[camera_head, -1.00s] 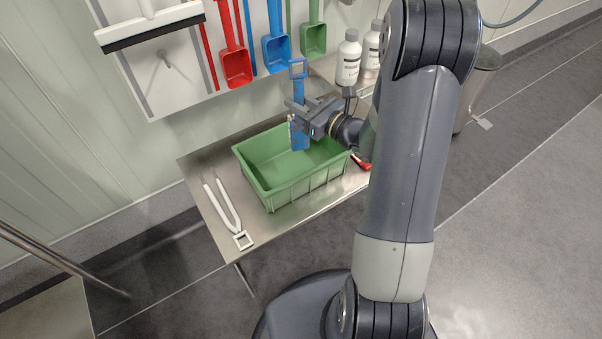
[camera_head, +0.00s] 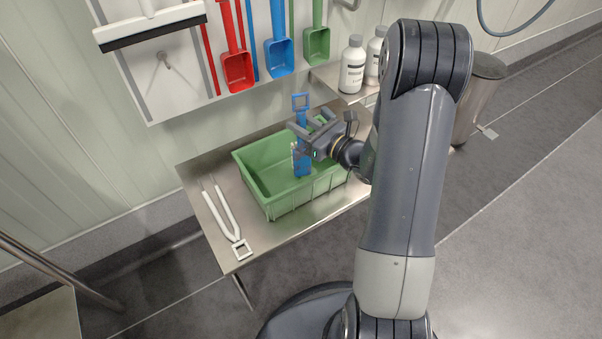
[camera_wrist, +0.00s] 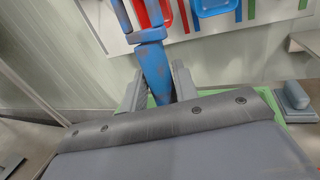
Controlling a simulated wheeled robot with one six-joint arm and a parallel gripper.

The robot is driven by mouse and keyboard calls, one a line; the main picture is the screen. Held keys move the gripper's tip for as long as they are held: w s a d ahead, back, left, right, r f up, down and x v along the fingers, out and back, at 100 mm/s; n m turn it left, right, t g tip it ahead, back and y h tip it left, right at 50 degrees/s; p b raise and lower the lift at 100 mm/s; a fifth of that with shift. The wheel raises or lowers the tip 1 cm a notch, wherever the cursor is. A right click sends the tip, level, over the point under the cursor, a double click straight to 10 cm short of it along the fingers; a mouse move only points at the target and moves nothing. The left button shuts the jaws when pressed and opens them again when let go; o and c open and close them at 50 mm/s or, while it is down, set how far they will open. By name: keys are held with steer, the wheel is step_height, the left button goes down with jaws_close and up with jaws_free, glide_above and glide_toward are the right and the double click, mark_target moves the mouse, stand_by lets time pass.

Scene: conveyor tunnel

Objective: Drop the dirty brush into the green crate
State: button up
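A blue brush (camera_head: 302,160) with a square loop at the top of its handle hangs roughly upright in my gripper (camera_head: 301,138). The gripper is shut on its handle. Its lower end is within the outline of the green crate (camera_head: 262,188), inside or just above the crate; I cannot tell whether it touches the floor. In the wrist view the brush (camera_wrist: 154,68) has brown stains and runs between the two fingers of my gripper (camera_wrist: 159,88). A strip of the green crate (camera_wrist: 272,98) shows behind my gripper there.
The crate stands on a steel table (camera_head: 205,170). White tongs (camera_head: 226,215) lie left of it. White bottles (camera_head: 352,66) stand on a shelf behind. Red, blue and green scoops (camera_head: 280,58) hang on the wall board. A bin (camera_head: 478,95) stands at right.

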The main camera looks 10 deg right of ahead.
mark_target(304, 114)
steer(key=o, duration=0.4)
steer(key=shift+d, duration=0.1)
steer(key=p+v, duration=0.1)
steer(key=v, duration=0.9)
steer(key=shift+s+d, duration=0.2)
steer(key=shift+s, duration=0.1)
steer(key=b+x, duration=0.1)
steer(key=x, duration=1)
steer(key=shift+s, duration=0.1)
step_height(304, 114, up, 3)
steer(key=shift+f+p, duration=0.2)
steer(key=shift+p, duration=0.7)
steer(key=shift+r+p, duration=0.45)
steer(key=shift+r, duration=0.2)
